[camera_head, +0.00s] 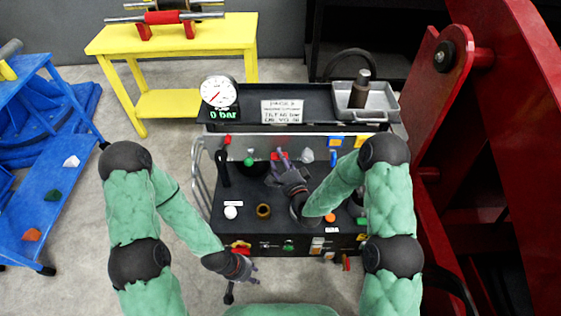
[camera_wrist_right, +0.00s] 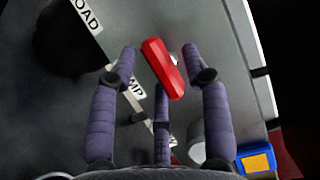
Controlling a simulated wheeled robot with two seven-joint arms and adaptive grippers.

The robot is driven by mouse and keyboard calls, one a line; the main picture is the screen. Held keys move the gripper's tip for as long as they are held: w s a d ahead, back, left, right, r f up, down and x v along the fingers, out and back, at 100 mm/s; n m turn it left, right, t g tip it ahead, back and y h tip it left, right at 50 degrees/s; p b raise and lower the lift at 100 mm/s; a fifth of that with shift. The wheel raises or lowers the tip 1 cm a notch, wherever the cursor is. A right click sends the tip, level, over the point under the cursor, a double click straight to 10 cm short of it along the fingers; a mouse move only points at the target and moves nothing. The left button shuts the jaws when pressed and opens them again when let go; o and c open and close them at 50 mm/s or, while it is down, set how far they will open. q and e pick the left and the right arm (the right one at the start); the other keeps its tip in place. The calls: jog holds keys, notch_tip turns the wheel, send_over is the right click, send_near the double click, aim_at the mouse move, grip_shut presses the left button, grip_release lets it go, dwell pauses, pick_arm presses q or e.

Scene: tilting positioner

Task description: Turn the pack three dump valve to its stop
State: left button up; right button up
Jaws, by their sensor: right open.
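A red bar-shaped handle (camera_wrist_right: 163,68) shows in the right wrist view on a grey panel, beside a white label ending in "MP" (camera_wrist_right: 132,92); its other letters are hidden. My right gripper (camera_wrist_right: 165,70) is open, with its fingers spread around the handle; whether any finger touches it I cannot tell. In the head view my right gripper (camera_head: 284,162) is at the panel at the back of the black cart, with a bit of red beside its fingertips. My left gripper (camera_head: 250,269) hangs low in front of the cart, away from the panel; its fingers are too small to judge.
The black cart (camera_head: 248,205) carries several knobs and a gauge (camera_head: 219,92) above a green "0 bar" readout. A sign (camera_head: 282,111) and a grey tray (camera_head: 378,103) are on its upper shelf. A red machine (camera_head: 500,90) stands close on the right, a yellow table (camera_head: 215,45) behind left.

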grip_shut()
dwell(0.4)
jog(key=shift+r+n+g+h+p, duration=0.15)
jog(key=shift+n+g+h+p, duration=0.4)
jog(key=shift+n+h+p, duration=1.2)
jog(key=shift+r+n+g+h+p, duration=0.15)
jog(key=shift+n+g+h+p, duration=0.4)
jog(key=shift+n, duration=2.15)
jog(key=shift+r+n+g+h+p, duration=0.15)
jog(key=shift+n+g+h+p, duration=0.35)
jog(key=shift+n+h+p, duration=1.25)
jog(key=shift+n+y+b, duration=0.45)
jog(key=shift+n+y, duration=0.15)
jog(key=shift+y, duration=0.05)
